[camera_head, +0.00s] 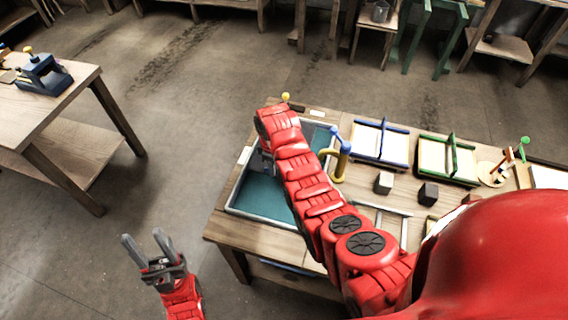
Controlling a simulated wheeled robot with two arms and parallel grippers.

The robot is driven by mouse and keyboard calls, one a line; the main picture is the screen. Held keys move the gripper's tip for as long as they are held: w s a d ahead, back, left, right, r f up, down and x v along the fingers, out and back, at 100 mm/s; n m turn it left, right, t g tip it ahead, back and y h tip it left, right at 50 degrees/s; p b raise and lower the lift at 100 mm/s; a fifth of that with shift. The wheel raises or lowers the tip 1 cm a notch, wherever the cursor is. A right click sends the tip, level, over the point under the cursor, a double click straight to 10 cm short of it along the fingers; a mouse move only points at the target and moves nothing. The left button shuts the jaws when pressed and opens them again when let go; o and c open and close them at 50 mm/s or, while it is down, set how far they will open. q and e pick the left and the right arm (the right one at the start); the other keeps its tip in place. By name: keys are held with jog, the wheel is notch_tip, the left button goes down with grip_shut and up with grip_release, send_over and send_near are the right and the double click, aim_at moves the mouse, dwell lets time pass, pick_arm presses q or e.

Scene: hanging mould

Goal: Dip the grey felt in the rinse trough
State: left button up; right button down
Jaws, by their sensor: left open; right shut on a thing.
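The trough (262,217), a pale-rimmed basin with teal liquid, is set in the left part of the wooden workbench. My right arm reaches across it from the lower right. My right gripper (266,166) is over the trough's left side and mostly hidden behind the arm. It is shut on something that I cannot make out. I cannot tell whether it touches the liquid. No grey felt can be clearly identified. My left gripper (142,250) is open and empty above the floor, left of the bench.
Another table (58,105) stands left. Floor between is clear.

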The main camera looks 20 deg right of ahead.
jog(key=shift+r, duration=0.15)
jog(key=shift+r+p, duration=0.5)
jog(key=shift+r, duration=1.4)
